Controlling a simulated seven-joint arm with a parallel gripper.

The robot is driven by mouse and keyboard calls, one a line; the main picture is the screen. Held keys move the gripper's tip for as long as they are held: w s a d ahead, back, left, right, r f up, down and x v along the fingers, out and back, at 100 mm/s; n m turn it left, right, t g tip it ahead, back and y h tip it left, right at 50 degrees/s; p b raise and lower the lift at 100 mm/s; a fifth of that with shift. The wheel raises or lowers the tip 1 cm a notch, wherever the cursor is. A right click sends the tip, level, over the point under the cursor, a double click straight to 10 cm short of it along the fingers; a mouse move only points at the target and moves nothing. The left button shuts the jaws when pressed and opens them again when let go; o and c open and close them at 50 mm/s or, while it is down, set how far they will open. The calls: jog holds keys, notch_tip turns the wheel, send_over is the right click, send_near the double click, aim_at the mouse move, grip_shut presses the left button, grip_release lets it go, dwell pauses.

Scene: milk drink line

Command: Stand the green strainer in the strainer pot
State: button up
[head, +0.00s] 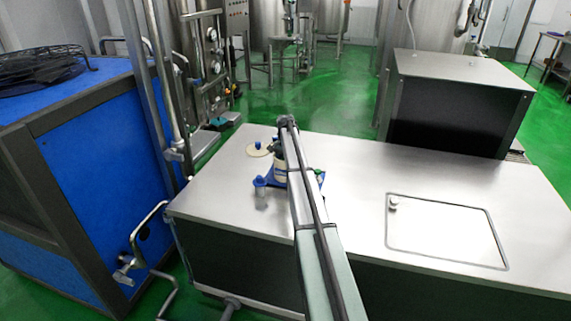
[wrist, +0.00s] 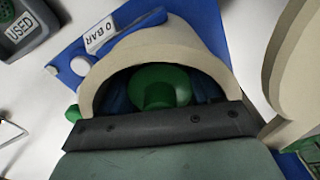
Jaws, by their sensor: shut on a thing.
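The green strainer (wrist: 160,86) shows in the wrist view as a round green piece inside the dark mouth of a cream pot, which I take for the strainer pot (wrist: 165,42). My gripper (wrist: 158,108) is shut on the strainer at the pot's mouth; its fingertips are mostly hidden. I cannot tell how deep the strainer sits or whether it touches the pot's floor. In the head view the cream pot (head: 280,176) stands on a blue base (head: 262,183), partly behind my arm, and the strainer is hidden.
A dark box marked USED (wrist: 22,28) and a 0 BAR label (wrist: 98,33) are close by. A hatch (head: 445,232) is at right; the table between is clear.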

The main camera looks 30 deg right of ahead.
jog(key=shift+f, duration=0.2)
jog(key=o, duration=1.2)
jog(key=shift+c, duration=0.2)
notch_tip(320, 180, up, 14)
jog(key=shift+f, duration=0.1)
jog(key=shift+s, duration=0.1)
